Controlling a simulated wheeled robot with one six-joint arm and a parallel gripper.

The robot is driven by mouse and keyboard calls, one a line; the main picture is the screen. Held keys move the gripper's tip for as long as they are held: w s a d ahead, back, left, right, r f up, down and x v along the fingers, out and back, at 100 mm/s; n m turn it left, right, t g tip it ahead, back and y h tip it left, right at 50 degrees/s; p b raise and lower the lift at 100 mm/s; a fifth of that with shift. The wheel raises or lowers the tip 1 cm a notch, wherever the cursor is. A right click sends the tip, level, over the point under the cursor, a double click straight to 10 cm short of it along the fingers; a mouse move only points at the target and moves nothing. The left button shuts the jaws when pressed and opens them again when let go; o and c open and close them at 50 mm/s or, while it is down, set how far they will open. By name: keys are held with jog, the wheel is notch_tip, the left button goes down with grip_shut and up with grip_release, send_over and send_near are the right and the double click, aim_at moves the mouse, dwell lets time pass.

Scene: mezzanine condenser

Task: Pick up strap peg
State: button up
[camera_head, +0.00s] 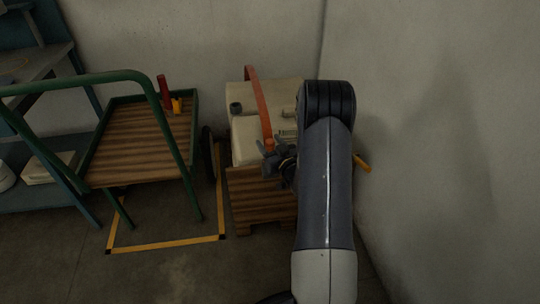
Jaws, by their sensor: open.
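An orange strap (257,103) runs over a cream-coloured unit (246,132) on a wooden crate. At the strap's near lower end is a small orange piece (269,144), which looks like the strap peg. My gripper (268,152) is open right at this piece, seen from above and behind. It is small and dark in the picture, and I cannot tell whether the piece is between its fingers. My arm hides the right part of the unit and crate.
A green-framed cart (143,146) with a slatted deck stands left, carrying a red cylinder (163,91) and a yellow item (178,105). A blue shelf (38,199) is farther left. An orange-yellow bar (362,163) sticks out right of my arm, near the wall (440,140).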

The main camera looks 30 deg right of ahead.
jog(key=shift+w, duration=0.1)
jog(key=c, duration=1.1)
